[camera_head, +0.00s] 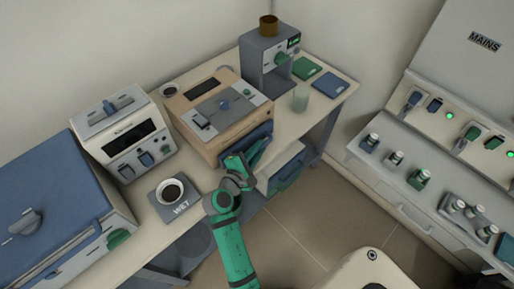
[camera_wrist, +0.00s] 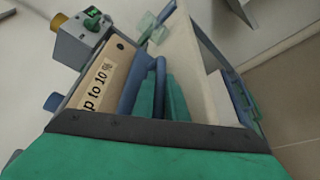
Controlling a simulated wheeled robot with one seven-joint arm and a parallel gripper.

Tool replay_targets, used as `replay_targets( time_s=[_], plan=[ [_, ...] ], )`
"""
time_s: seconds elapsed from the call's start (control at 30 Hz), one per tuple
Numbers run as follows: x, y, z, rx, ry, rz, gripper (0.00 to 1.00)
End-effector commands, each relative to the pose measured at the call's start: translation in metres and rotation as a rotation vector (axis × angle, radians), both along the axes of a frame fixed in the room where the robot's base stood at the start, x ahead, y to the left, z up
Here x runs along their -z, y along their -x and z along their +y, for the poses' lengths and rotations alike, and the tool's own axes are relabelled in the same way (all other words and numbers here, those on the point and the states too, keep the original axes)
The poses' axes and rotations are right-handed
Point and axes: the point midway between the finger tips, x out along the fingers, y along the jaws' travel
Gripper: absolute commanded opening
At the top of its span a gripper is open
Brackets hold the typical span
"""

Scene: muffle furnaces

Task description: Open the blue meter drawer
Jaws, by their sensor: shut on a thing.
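The meter (camera_head: 185,112) is a tan box with a grey top panel, standing on the table. A blue handle (camera_head: 262,133) runs along its front face. My green gripper (camera_head: 242,163) is at that front, with its fingers at the handle. In the wrist view, my gripper (camera_wrist: 160,98) is shut on the blue handle (camera_wrist: 133,88), close to the tan front lettered "p to 10 %" (camera_wrist: 97,88). My fingers hide part of the handle. I cannot tell whether the drawer stands out from the box.
A white-fronted unit (camera_head: 283,166) sits below the table edge, right of my gripper. A cup on a grey "WET" plate (camera_head: 181,209), a white instrument (camera_head: 125,135) and a blue-lidded box (camera_head: 45,205) stand left. Floor (camera_head: 310,220) is clear.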

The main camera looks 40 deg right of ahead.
Motion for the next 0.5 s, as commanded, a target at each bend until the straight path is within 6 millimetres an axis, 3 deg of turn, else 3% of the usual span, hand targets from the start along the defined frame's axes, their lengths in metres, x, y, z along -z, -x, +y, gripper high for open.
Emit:
replay_targets(
  time_s=[0.5],
  plan=[
    [0.001,0.108,-0.009,0.002,-0.002,0.001,0.00]
  ],
)
